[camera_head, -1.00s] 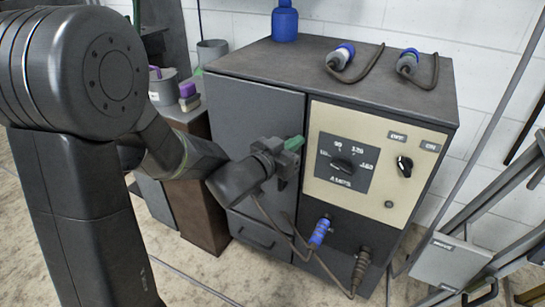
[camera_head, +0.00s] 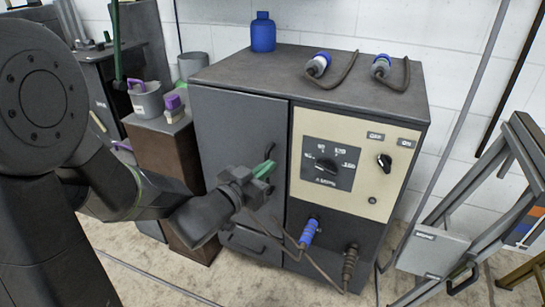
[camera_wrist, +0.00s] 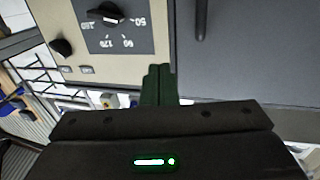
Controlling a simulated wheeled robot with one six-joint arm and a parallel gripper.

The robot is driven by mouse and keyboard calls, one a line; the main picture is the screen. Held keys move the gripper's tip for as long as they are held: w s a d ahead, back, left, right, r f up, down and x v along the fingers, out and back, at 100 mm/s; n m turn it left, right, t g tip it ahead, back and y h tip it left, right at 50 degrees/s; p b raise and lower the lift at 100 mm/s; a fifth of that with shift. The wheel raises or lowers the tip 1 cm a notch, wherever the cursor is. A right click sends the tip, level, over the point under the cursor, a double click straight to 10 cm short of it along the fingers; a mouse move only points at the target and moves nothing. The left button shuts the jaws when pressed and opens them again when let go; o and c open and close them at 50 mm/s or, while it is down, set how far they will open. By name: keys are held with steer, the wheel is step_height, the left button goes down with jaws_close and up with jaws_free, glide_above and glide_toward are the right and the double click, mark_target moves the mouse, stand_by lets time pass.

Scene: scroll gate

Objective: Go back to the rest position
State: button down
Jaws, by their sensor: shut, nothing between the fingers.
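My gripper (camera_head: 264,171) is shut, with its green fingers together and nothing between them. In the head view it is in front of the dark grey cabinet (camera_head: 235,125), left of the cream control panel (camera_head: 350,190). In the wrist view the shut green fingers (camera_wrist: 159,84) point toward the cabinet front, with the panel (camera_wrist: 145,45) at upper left and a grey door (camera_wrist: 255,50) at right. The panel carries an amp dial (camera_head: 327,164) and a smaller black knob (camera_head: 384,160). I cannot tell the exact gap between the fingers and the cabinet.
A blue plug (camera_head: 309,232) and a dark plug (camera_head: 350,262) with cables are at the cabinet's lower front. A blue bottle (camera_head: 263,33) and two blue-ended connectors (camera_head: 318,64) are on top. A metal frame (camera_head: 470,220) stands at right. A brown stand (camera_head: 165,160) is at left.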

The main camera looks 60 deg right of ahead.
steer(key=shift+s+a, duration=0.2)
steer(key=shift+a, duration=2.05)
steer(key=shift+d, duration=0.1)
